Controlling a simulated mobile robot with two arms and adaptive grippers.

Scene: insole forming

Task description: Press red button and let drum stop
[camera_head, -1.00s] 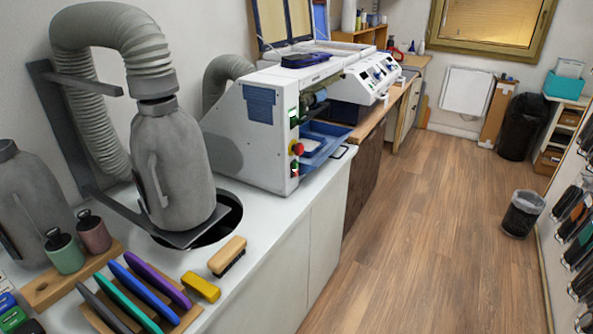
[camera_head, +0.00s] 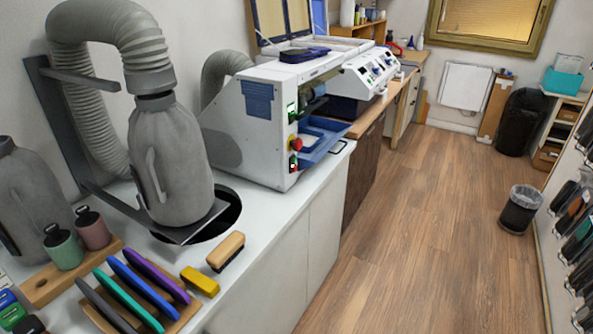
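A white machine (camera_head: 240,138) stands on the white counter at the picture's centre. A blue tray (camera_head: 322,140) juts out beside these controls. Dark rollers show in the opening above the tray, but I cannot tell whether a drum is turning. Neither of my grippers is in view.
A grey bottle-shaped hood (camera_head: 172,165) with a ribbed hose stands on the counter's left. A brush (camera_head: 226,250), a yellow block (camera_head: 200,281) and several coloured slabs (camera_head: 145,285) lie in front. The wooden floor (camera_head: 405,240) is clear up to a bin (camera_head: 520,209).

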